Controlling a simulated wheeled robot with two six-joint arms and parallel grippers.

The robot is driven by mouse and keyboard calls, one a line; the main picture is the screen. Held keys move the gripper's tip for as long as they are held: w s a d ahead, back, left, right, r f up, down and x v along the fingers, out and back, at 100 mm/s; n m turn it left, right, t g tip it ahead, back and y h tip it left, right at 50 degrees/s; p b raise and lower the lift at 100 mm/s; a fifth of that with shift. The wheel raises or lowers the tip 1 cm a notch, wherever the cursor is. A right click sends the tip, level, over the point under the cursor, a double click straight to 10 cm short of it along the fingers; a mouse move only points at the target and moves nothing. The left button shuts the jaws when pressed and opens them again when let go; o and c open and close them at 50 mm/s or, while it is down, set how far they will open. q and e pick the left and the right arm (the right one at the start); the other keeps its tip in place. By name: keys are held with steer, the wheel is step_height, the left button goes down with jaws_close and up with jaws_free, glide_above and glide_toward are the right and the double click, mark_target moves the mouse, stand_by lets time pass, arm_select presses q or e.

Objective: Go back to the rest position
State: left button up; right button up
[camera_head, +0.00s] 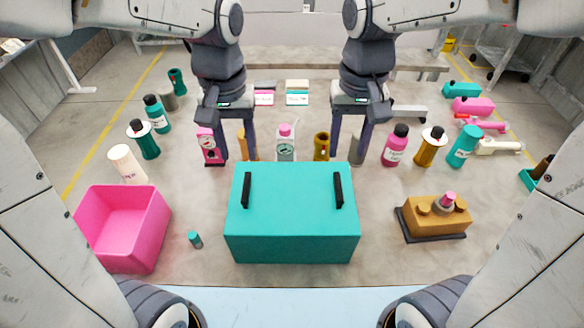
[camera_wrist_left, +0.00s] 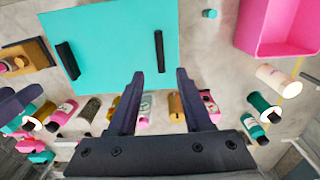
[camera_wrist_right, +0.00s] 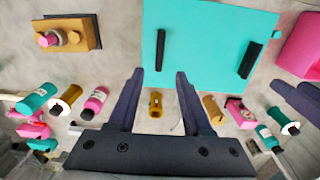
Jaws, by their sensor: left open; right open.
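My left gripper (camera_head: 235,152) hangs pointing down in the head view, open and empty, behind the left part of a teal box (camera_head: 292,218) with two black handles. My right gripper (camera_head: 346,154) hangs likewise behind the box's right part, open and empty. In the left wrist view, the left fingers (camera_wrist_left: 160,76) stand apart with nothing between them, and the box lid (camera_wrist_left: 110,45) lies beyond. In the right wrist view, the right fingers (camera_wrist_right: 159,75) are apart too, with the lid (camera_wrist_right: 205,45) beyond and a small brown-yellow part (camera_wrist_right: 155,104) below in view.
A pink bin (camera_head: 125,225) stands left of the teal box, with a small teal cylinder (camera_head: 195,239) between. A brown-yellow pump block (camera_head: 437,219) is at right. Several bottles and parts, including a pink bottle (camera_head: 395,146), stand in a row behind the box.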

arm_select(q)
steer(key=s+d+f+m, duration=0.2)
steer(key=s+m, duration=0.1)
steer(key=s, duration=0.5)
steer(key=s+d+f+m+h, duration=0.1)
steer(key=s+d+f+m, duration=0.2)
steer(key=s, duration=0.5)
steer(key=shift+f+m, duration=0.15)
steer(key=shift+m, duration=0.55)
arm_select(e)
steer(key=s+a+f+n, duration=0.2)
steer(key=s+f+n, duration=0.1)
steer(key=s, duration=0.5)
steer(key=s+a+f+n+y, duration=0.1)
steer(key=s+a+f+n, duration=0.2)
steer(key=s, duration=0.5)
steer(key=shift+a+n, duration=0.2)
steer(key=shift+n, duration=0.5)
